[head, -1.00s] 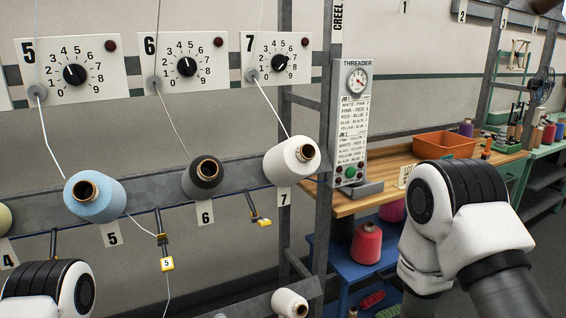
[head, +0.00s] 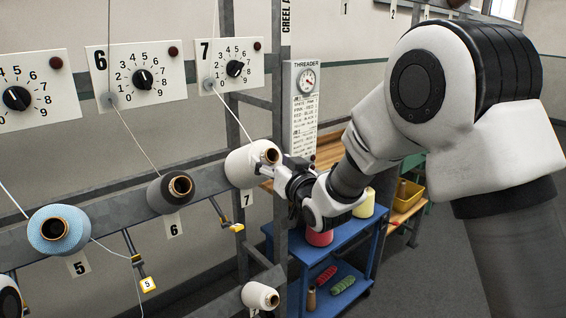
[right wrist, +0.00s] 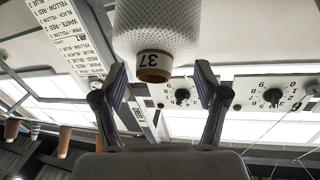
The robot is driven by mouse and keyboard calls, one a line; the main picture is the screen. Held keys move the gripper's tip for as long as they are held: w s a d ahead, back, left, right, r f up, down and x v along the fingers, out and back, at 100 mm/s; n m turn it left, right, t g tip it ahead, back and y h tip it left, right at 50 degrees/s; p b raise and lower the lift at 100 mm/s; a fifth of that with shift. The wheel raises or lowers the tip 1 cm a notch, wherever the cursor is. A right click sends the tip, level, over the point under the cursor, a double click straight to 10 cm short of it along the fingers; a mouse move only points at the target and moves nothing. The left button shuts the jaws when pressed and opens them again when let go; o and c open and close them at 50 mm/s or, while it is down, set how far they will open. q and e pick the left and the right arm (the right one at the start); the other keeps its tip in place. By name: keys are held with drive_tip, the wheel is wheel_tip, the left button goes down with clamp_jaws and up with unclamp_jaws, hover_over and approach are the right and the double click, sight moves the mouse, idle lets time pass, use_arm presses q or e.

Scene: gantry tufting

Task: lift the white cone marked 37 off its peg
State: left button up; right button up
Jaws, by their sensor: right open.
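The white cone marked 37 (right wrist: 158,32) fills the top middle of the right wrist view, its number on the brown tube end. In the head view a white cone (head: 242,168) sits on the creel rail above label 7, tube end facing right, with a thread running up from it. My right gripper (head: 277,166) is at that tube end. In the right wrist view its two fingers (right wrist: 161,78) are open, one on each side of the tube end, with gaps showing and nothing held. The peg is hidden inside the cone.
A dark cone (head: 168,192) and a blue cone (head: 58,230) sit left on the same rail. Another white cone (head: 259,296) is lower down. The grey upright post (head: 280,100) and threader panel (head: 305,110) stand close by. A blue cart (head: 350,262) is below my right arm.

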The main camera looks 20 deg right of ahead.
drive_tip(key=shift+w+r, duration=0.1)
drive_tip(key=shift+w, duration=0.45)
drive_tip(key=shift+d, duration=0.35)
drive_tip(key=shift+w+a, duration=0.1)
drive_tip(key=shift+a, duration=0.1)
drive_tip(key=c, duration=0.8)
clamp_jaws()
use_arm(q)
drive_tip(key=shift+d+r, duration=0.15)
drive_tip(key=shift+r, duration=0.35)
use_arm(e)
drive_tip(key=shift+d, duration=0.1)
use_arm(q)
drive_tip(key=shift+s, duration=0.1)
use_arm(e)
drive_tip(key=shift+s+d+r, duration=0.15)
drive_tip(key=shift+s+r, duration=0.25)
